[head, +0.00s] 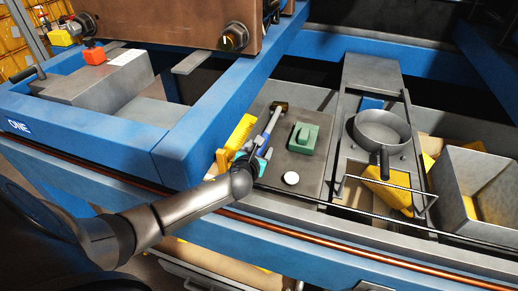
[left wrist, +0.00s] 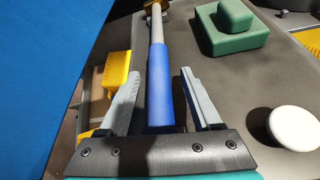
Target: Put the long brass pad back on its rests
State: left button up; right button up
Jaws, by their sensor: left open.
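I cannot tell for sure which thing is the long brass pad. A hammer-like tool with a blue handle (head: 267,132) and a small brass-coloured head (head: 279,106) lies on the dark plate. My left gripper (head: 259,152) is over the near end of this handle. In the left wrist view its open fingers (left wrist: 160,75) stand on either side of the blue handle (left wrist: 160,85), with gaps on both sides. Rests for the pad cannot be made out. My right gripper is not in view.
A green block (head: 303,138) with a knob and a white round knob (head: 291,178) are on the plate right of the gripper. A yellow piece (head: 240,132) is beside a blue beam (head: 205,125) at left. A grey pan (head: 382,130) and metal bin (head: 475,185) stand at right.

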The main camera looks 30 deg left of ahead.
pick_arm(q)
jog(key=shift+f+b, duration=0.35)
jog(key=shift+b, duration=0.25)
jog(key=p+v, duration=0.3)
jog(key=v, duration=1.2)
jog(key=shift+a+r, duration=0.25)
jog(key=shift+r, duration=0.15)
